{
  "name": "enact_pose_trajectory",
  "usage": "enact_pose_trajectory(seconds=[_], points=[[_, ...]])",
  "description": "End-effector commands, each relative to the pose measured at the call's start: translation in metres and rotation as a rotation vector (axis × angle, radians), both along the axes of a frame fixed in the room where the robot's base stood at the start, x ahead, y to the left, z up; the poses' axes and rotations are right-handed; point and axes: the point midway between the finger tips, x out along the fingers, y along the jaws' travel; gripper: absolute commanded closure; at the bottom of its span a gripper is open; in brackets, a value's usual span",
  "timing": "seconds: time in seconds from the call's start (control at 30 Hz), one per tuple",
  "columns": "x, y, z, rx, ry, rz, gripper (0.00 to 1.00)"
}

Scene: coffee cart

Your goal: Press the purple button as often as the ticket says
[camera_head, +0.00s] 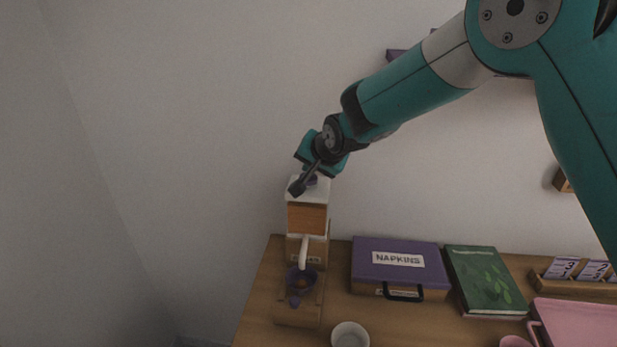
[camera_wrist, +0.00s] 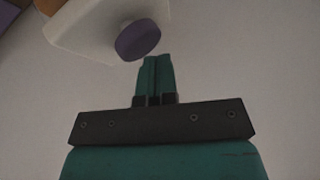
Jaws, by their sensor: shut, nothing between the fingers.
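The purple button (camera_wrist: 138,40) sits on the white top of a machine (camera_head: 308,218) with an orange-brown middle. In the head view the button (camera_head: 312,181) is partly hidden behind a dark part of my wrist. My gripper (camera_wrist: 155,60) is shut and empty, its teal fingertips close beside the button in the wrist view; I cannot tell whether they touch it. Cards with purple print stand in a wooden holder at the right, a left card (camera_head: 562,267) and a right card (camera_head: 595,270). Figures like a 3 show on them, but I cannot tell which is the ticket.
Below the machine's spout is a purple cup-like part (camera_head: 300,281). To its right are a white cup (camera_head: 350,335), a purple napkins box (camera_head: 388,278), a green book (camera_head: 487,280) and a pink tray (camera_head: 580,322). The wall is close behind; space left of the machine is clear.

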Motion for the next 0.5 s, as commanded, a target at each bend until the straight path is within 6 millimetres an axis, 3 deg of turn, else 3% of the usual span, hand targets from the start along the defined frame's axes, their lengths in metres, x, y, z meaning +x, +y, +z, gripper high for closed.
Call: enact_pose_trajectory(seconds=[0.5], points=[[-0.0001, -0.0001, -0.0072, -0.001, 0.001, 0.0, 1.0]])
